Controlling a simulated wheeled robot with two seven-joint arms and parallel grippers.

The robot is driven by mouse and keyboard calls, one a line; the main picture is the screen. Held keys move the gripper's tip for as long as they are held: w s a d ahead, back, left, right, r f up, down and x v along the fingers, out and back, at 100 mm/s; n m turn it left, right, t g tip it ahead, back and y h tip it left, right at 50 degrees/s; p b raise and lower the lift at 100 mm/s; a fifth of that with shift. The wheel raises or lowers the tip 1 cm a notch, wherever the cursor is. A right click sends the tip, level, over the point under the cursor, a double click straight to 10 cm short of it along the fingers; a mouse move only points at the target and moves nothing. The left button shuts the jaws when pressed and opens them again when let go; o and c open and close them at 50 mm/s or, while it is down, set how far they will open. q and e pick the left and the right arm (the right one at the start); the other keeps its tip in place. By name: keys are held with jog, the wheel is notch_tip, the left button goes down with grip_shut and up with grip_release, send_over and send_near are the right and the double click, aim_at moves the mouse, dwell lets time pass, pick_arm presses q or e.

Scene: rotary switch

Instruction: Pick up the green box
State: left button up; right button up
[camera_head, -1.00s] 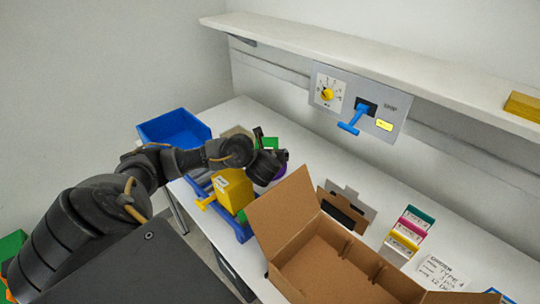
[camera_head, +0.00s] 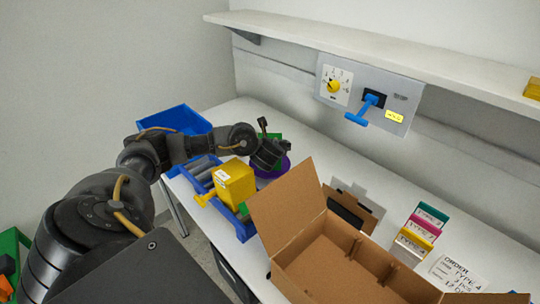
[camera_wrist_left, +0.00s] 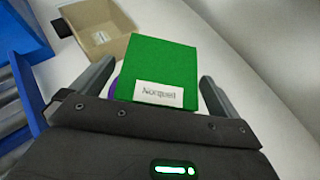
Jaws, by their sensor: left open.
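The green box (camera_wrist_left: 172,60) with a white label stands between the open fingers of my left gripper (camera_wrist_left: 155,78) in the left wrist view. Both fingers are apart from it at its sides. In the head view my left gripper (camera_head: 274,142) is over the table, and the green box (camera_head: 275,136) shows only partly behind it. A purple round object (camera_head: 285,168) lies under or beside the green box; the exact contact is hidden. My right gripper is not in view.
A yellow box (camera_head: 234,184) on a blue rack stands beside the gripper. A blue bin (camera_head: 172,120) is at the back left. An open cardboard box (camera_head: 345,262) stands at the front right. A wall panel with a dial (camera_head: 334,86) and blue lever (camera_head: 362,112) hangs under the shelf.

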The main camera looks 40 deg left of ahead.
pick_arm(q)
jog(key=c, duration=1.6)
notch_tip(320, 180, up, 10)
jog(key=p, duration=0.7)
jog(key=shift+r, duration=0.1)
